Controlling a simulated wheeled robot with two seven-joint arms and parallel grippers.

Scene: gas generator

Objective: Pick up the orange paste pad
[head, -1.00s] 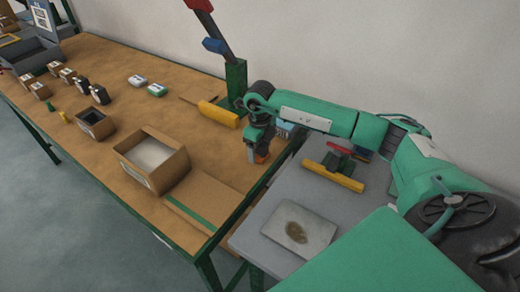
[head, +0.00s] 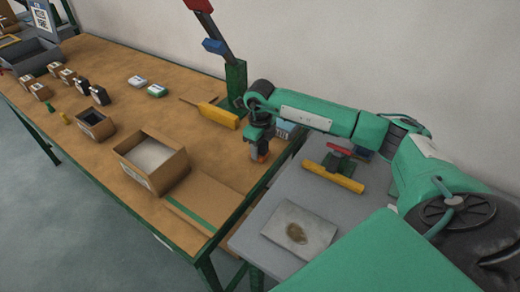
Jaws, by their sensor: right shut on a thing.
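My right arm reaches in from the right over the wooden table (head: 225,170). My right gripper (head: 260,155) points down near the table's right edge. It is shut on the orange paste pad (head: 263,158), which shows only as a small orange patch between and beside the fingers. The gripper hides most of the pad. I cannot tell whether the pad still touches the tabletop. My left gripper is not in view.
An open cardboard box (head: 152,162) stands left of the gripper. A yellow-handled tool (head: 218,115) lies behind it, near a green post (head: 236,85). A grey side table (head: 268,195) holds a flat pad with a brown blob (head: 298,232) and a yellow bar (head: 333,178).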

